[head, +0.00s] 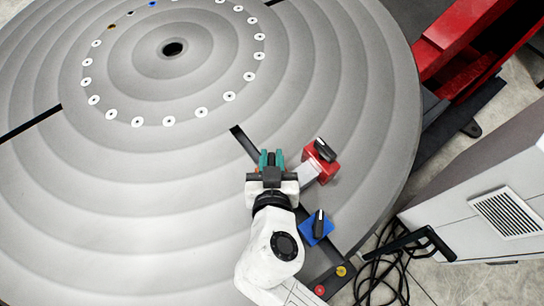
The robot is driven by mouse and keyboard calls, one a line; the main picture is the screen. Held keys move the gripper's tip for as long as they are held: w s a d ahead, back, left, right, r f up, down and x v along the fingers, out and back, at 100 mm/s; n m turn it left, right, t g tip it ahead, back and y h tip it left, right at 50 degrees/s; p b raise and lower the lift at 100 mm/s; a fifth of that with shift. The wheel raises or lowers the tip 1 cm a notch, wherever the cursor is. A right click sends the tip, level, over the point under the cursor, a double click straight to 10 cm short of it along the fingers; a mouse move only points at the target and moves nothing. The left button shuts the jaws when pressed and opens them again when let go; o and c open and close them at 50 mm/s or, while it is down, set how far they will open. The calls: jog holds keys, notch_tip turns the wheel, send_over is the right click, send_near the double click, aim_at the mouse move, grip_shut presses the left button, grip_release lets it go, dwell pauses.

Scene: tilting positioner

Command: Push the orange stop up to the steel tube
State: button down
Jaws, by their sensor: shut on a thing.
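No steel tube can be told for sure. A pale grey bar (309,173) lies just right of my gripper, at a red block.
The red block (322,163) with a black lever stands right of my gripper. A blue block (317,228) with a black lever stands below it. Red (319,290) and yellow (341,271) buttons are near the rim. The table's left is clear. A grey cabinet (490,200) stands right.

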jog(key=shift+n+y, duration=0.5)
jog(key=shift+y, duration=0.1)
jog(key=shift+s+d, duration=0.15)
jog(key=shift+s, duration=0.05)
jog(key=shift+c, duration=2.3)
grip_release()
jog(key=shift+s+r+p, duration=0.5)
jog(key=shift+r+p, duration=0.3)
jog(key=shift+r, duration=0.4)
jog(key=shift+s+r+p, duration=0.45)
jog(key=shift+r+p, duration=0.35)
jog(key=shift+r, duration=0.35)
jog(key=shift+s+r+p, duration=0.5)
jog(key=shift+r+p, duration=0.3)
jog(key=shift+r, duration=0.4)
